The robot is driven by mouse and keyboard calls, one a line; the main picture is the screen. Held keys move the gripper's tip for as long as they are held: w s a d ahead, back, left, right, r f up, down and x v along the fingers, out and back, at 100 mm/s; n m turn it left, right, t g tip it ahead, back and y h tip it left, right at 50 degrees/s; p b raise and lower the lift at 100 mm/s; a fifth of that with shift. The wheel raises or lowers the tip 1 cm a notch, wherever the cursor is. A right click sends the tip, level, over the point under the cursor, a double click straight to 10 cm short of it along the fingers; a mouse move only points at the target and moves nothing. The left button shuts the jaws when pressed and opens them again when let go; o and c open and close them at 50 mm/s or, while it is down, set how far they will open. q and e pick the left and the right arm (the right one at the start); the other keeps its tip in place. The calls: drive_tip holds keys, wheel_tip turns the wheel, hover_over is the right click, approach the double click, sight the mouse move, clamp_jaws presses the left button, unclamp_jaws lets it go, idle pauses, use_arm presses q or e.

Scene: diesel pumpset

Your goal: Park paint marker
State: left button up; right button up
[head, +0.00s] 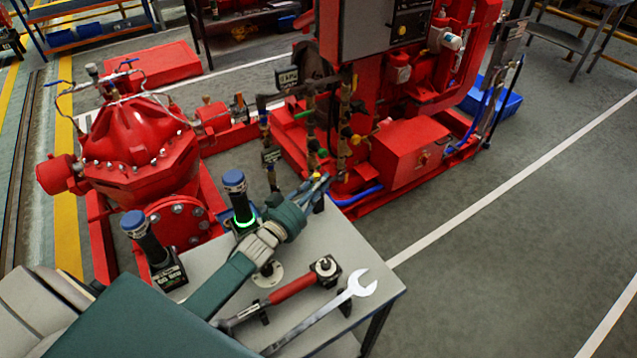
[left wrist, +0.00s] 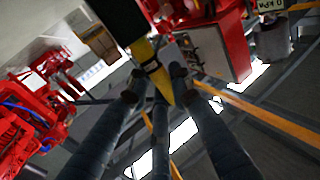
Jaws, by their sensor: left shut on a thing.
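My left arm reaches in from the lower left in the head view. My left gripper (head: 318,184) is over the far edge of the grey table (head: 345,245). In the left wrist view, my left gripper (left wrist: 158,88) is shut on a yellow and black pen-like thing, which looks like the paint marker (left wrist: 143,52). Its yellow pointed end lies between the fingers and its black part is at the top. In the head view I cannot make the marker out clearly. A parking place for it cannot be told for certain. My right gripper is not in view.
The red pump (head: 135,140) and red engine set (head: 410,150) stand beyond. Floor at right is clear.

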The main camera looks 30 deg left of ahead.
use_arm(q)
drive_tip(key=shift+f+b, duration=0.55)
drive_tip(key=shift+f, duration=0.15)
drive_tip(key=o, duration=1)
drive_tip(key=shift+o, duration=0.2)
wheel_tip(320, 180, up, 10)
drive_tip(key=shift+r, duration=0.1)
